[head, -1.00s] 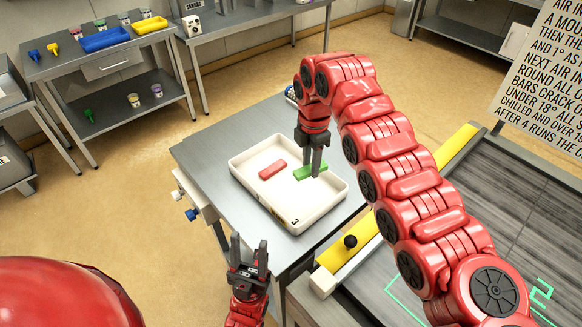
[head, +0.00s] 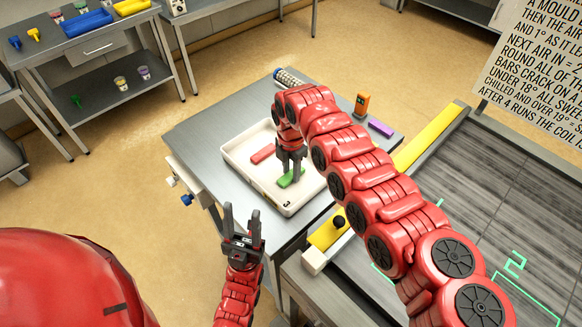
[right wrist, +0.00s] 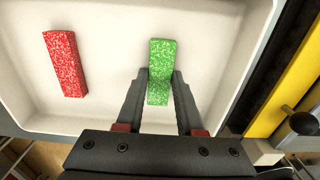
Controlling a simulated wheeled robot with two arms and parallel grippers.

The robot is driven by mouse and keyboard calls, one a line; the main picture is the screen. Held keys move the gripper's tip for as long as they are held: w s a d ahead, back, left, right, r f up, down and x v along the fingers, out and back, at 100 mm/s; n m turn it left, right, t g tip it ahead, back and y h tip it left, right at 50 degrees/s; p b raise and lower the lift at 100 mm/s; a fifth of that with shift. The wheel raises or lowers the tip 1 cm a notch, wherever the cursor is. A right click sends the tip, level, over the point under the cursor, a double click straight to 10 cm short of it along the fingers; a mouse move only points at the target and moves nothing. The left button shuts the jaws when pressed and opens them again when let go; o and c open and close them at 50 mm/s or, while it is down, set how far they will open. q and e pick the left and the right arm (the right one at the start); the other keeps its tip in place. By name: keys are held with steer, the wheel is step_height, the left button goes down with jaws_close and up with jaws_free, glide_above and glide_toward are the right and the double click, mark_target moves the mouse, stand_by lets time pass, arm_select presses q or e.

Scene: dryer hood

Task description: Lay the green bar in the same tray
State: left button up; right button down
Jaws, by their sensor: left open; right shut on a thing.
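The white tray (head: 234,172) stands on the grey metal table. A red speckled bar (head: 262,154) lies in its left part; it also shows in the right wrist view (right wrist: 65,64). The green speckled bar (head: 286,180) is inside the tray, right of the red bar and apart from it. My right gripper (head: 291,170) points down into the tray, shut on the green bar. In the right wrist view its fingers (right wrist: 160,75) press both long sides of the green bar (right wrist: 162,57). The bar is at or very near the tray floor. My left gripper (head: 242,215) is open and empty, in front of the tray.
A purple bar (head: 381,127) and an orange device (head: 362,103) are at the table's right end. A blue-and-white cylinder (head: 288,77) lies at the back corner. A yellow rail (head: 428,138) edges the dark slab (head: 480,200) on the right.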

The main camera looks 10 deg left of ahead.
mark_target(291, 174)
steer(key=shift+f, duration=0.2)
steer(key=c, duration=0.5)
jaws_free()
steer(key=shift+c, duration=0.2)
steer(key=shift+r, duration=0.1)
steer(key=shift+r, duration=0.3)
step_height(291, 174, up, 4)
steer(key=b, duration=0.3)
steer(key=shift+w+r, duration=0.1)
steer(key=shift+r, duration=0.05)
step_height(291, 174, up, 7)
steer(key=b, duration=0.2)
steer(key=shift+r, duration=0.2)
